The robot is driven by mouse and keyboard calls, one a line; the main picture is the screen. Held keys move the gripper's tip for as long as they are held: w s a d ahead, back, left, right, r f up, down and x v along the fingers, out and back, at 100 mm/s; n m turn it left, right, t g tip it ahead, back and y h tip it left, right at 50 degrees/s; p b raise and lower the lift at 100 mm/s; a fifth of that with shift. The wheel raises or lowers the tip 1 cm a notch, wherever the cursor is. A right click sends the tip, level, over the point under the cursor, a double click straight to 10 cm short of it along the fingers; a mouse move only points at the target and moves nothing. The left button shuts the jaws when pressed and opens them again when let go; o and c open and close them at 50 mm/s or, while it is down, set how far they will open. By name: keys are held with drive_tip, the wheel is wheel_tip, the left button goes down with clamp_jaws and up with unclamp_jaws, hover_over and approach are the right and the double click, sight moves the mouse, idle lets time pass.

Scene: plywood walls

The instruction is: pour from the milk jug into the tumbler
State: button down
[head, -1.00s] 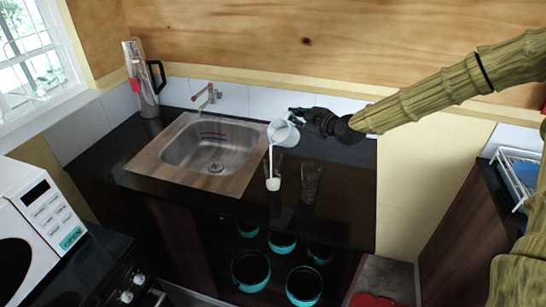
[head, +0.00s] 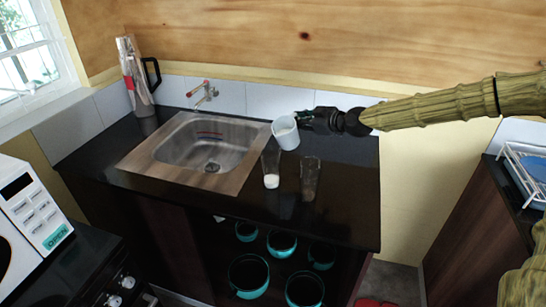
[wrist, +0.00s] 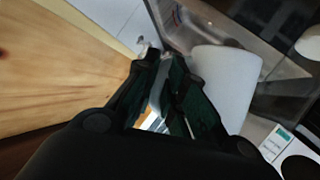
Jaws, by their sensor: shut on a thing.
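The white milk jug (head: 286,133) is held above the dark counter, tilted a little to the left, with no stream coming from it. My gripper (head: 305,119) is shut on the jug from its right side. In the wrist view, my gripper's dark fingers (wrist: 165,75) close at the jug's side, and the jug's white body (wrist: 222,90) fills the middle right. A clear tumbler (head: 271,168) stands upright on the counter below and left of the jug, with white milk in its bottom. A second clear glass (head: 310,179), dark and seemingly empty, stands to its right.
A steel sink (head: 197,144) with a tap (head: 203,91) lies left of the glasses. A tall container with a black handle (head: 137,80) stands at the back left corner. Teal pots (head: 249,276) sit on the open shelf below. The counter's right end is clear.

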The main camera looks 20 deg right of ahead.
wheel_tip(320, 180, down, 7)
drive_tip(key=w+d+m+g+y+b, duration=0.1)
drive_tip(key=w+d+m+b, duration=0.1)
drive_tip(key=b, duration=1.2)
drive_tip(key=shift+m+y, duration=0.4)
drive_tip(key=shift+m, duration=0.1)
drive_tip(key=shift+d+b, duration=0.2)
drive_tip(key=shift+b, duration=0.3)
